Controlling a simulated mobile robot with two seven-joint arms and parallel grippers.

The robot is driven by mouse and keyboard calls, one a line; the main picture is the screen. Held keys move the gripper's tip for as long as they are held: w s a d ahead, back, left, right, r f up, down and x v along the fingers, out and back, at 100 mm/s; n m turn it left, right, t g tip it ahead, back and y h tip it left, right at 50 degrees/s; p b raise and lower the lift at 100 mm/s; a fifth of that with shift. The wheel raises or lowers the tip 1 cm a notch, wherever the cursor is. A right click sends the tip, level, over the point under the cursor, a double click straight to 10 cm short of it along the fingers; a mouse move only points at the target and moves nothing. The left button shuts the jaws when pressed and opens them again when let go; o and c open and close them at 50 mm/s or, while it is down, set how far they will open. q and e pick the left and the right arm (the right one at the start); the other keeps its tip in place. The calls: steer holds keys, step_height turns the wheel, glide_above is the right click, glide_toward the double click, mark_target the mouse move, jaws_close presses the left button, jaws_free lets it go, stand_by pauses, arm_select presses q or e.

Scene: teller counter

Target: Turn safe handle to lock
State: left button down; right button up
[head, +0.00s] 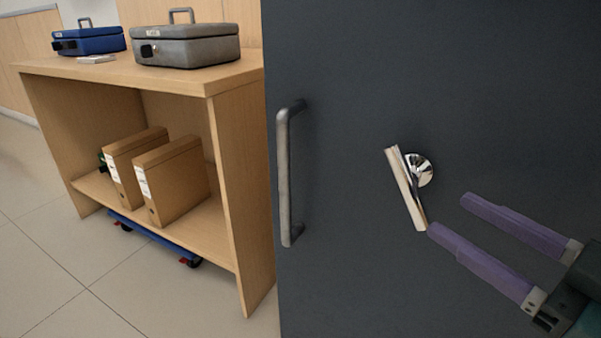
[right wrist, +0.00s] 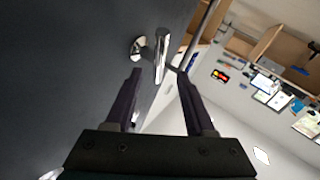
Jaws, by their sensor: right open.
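The dark grey safe door (head: 340,70) fills the right half of the head view. Its shiny metal turning handle (head: 404,190) stands on a round boss, with the lever tilted, upper end to the left. It also shows in the right wrist view (right wrist: 160,56). My right gripper (head: 446,214) has purple fingers and is open. Its fingertips are close to the lever's lower end, at the right; I cannot tell whether one touches it. In the right wrist view the lever appears just beyond the fingertips (right wrist: 158,72). My left gripper is not in view.
A fixed grey pull bar (head: 285,175) stands out from the door left of the handle. A wooden counter (head: 232,180) beside the safe carries a grey cash box (head: 185,50) and a blue cash box (head: 90,41). Binders (head: 172,180) stand on its shelf.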

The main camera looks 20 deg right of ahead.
mark_target(415, 192)
steer(key=w, duration=0.2)
steer(key=w+a+b, duration=0.1)
steer(key=w, duration=0.2)
steer(key=w+b, duration=0.1)
steer(key=w, duration=0.2)
steer(key=shift+w+a+r, duration=0.1)
steer(key=shift+w+a, duration=0.05)
steer(key=shift+a, duration=0.1)
steer(key=c, duration=0.3)
jaws_close()
